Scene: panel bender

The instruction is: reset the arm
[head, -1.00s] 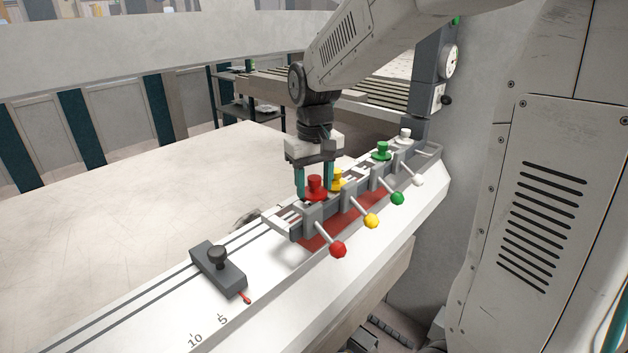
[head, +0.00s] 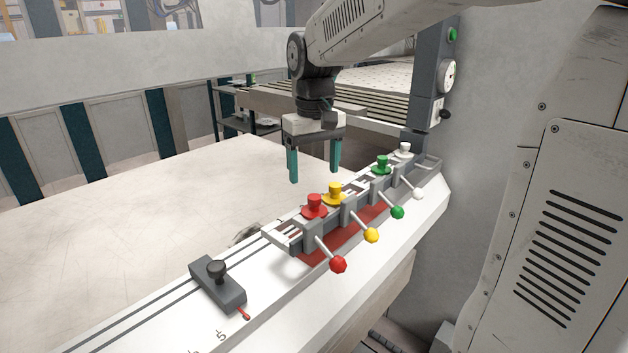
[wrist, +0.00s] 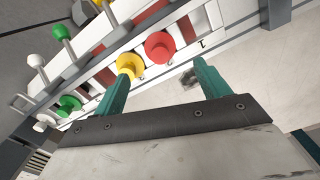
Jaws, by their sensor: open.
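My gripper (head: 315,176) is open and empty in the head view. Its two teal fingers point down, above and behind the row of coloured knobs, touching nothing. The red knob (head: 315,205) and yellow knob (head: 335,193) stand nearest to it. The green knob (head: 383,164) and white knob (head: 404,150) are farther along the rail. In the wrist view, my gripper (wrist: 158,78) shows with fingers apart, and the red knob (wrist: 160,47) and yellow knob (wrist: 130,65) lie beyond the fingertips.
Ball-ended levers, such as the red lever (head: 338,264), stick out at the front of the rail. A dark sliding block (head: 217,284) with a black knob sits on the white beam. A grey post with a dial (head: 448,75) stands at the back right. The pale sheet (head: 130,230) at left is clear.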

